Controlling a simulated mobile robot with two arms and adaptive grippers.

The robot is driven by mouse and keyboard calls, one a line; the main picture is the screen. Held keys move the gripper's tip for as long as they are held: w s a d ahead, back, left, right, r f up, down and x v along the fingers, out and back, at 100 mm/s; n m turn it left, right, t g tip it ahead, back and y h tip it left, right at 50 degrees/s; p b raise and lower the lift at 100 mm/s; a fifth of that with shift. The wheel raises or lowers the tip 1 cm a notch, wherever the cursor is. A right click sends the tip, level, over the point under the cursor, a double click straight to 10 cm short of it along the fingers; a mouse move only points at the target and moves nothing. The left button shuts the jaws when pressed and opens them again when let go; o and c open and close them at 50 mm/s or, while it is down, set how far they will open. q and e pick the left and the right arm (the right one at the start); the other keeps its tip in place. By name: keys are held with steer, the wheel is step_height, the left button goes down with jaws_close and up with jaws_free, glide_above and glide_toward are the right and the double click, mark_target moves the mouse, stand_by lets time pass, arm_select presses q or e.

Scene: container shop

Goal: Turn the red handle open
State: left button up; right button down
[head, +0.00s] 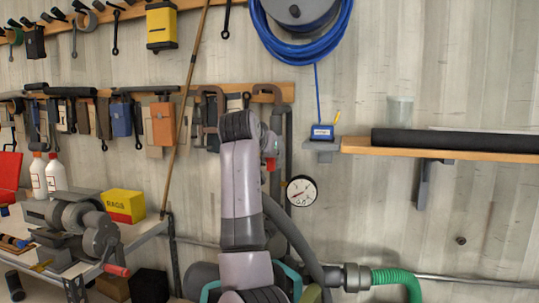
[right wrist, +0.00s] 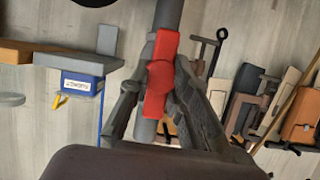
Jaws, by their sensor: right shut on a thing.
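The red handle (right wrist: 158,75) sits on a grey pipe (right wrist: 170,14) in the right wrist view. It lies nearly in line with the pipe, slightly tilted across it. My right gripper (right wrist: 158,98) is shut on the handle, with one dark finger on each side. In the head view only a small red part of the handle (head: 270,163) shows beside my right wrist, in front of the vertical pipe (head: 288,150). My arm hides most of the gripper there. My left gripper is in neither view.
A pressure gauge (head: 301,191) is close to the right of my arm. A blue hose (head: 325,45) hangs above, and a wooden shelf (head: 450,149) juts out at the right. Tools hang on the wall at the left, above a workbench (head: 148,229) with a vise (head: 80,225).

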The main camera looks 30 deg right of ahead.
steer(key=c, duration=1.5)
jaws_free()
steer(key=shift+f, duration=0.1)
steer(key=v, duration=1.2)
steer(key=shift+w+a, duration=0.1)
